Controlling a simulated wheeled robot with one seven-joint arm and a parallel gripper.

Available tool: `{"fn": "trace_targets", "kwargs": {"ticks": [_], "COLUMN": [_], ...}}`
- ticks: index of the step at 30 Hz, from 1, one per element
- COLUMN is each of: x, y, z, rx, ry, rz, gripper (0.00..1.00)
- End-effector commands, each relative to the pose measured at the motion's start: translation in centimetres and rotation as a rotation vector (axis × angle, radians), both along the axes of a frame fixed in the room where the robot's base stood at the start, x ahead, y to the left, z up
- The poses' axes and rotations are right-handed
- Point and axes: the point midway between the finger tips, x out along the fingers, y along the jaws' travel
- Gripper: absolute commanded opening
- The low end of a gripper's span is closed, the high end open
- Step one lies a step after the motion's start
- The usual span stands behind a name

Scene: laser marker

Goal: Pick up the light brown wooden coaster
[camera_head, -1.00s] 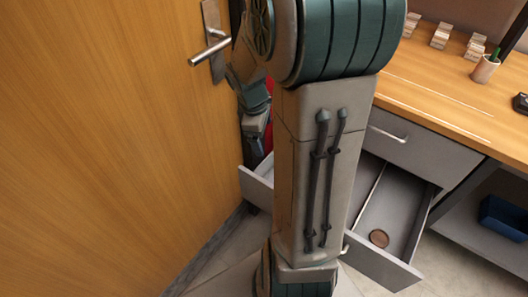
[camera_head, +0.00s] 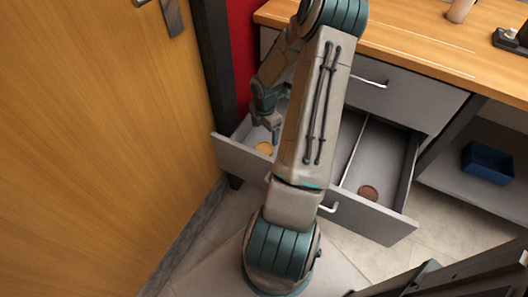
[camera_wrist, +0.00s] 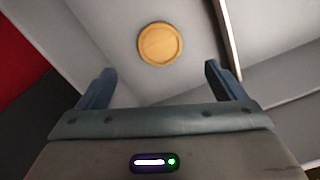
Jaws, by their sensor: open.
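The light brown wooden coaster (camera_head: 265,148) lies flat in the left compartment of the open drawer (camera_head: 372,224). In the wrist view the coaster (camera_wrist: 160,44) is a round, pale disc beyond the fingertips and between their lines, with a gap to both. My gripper (camera_wrist: 157,82) is open and empty, its two blue-grey fingers spread. In the head view my gripper (camera_head: 275,135) hangs over the left compartment, just above and right of the coaster. A dark brown coaster (camera_head: 368,192) lies in the right compartment.
A thin divider (camera_head: 354,152) splits the drawer; it also shows right of the coaster in the wrist view (camera_wrist: 227,40). The wooden door (camera_head: 95,140) stands left of the drawer. The desk top (camera_head: 430,45) lies above it. A blue bin (camera_head: 487,162) sits on a shelf at right.

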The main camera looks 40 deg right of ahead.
Motion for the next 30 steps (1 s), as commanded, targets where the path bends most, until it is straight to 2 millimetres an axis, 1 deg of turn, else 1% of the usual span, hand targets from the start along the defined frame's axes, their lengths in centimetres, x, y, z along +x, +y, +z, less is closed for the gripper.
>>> {"fn": "trace_targets", "kwargs": {"ticks": [1,3,6,11,13,21,24,29,30], "x": [-0.1,0.0,0.0,-0.1,-0.1,0.0,0.0,0.0,0.0], "y": [0.1,0.1,0.0,0.0,0.0,0.2,0.1,0.1,0.1], "z": [-1.4,-2.5,-3.5,-4.1,-4.7,-8.7,-9.1,-9.0,-9.0], "rx": [0.002,0.001,0.000,0.000,0.000,-0.001,-0.002,-0.002,-0.002], "ry": [0.003,0.002,0.002,0.002,0.002,0.001,0.000,0.000,0.000], "rz": [0.000,-0.001,-0.001,-0.004,-0.003,-0.003,-0.005,-0.005,-0.005], "gripper": [0.89,0.89,0.89,0.89,0.89,0.89,0.89,0.89,0.84]}}
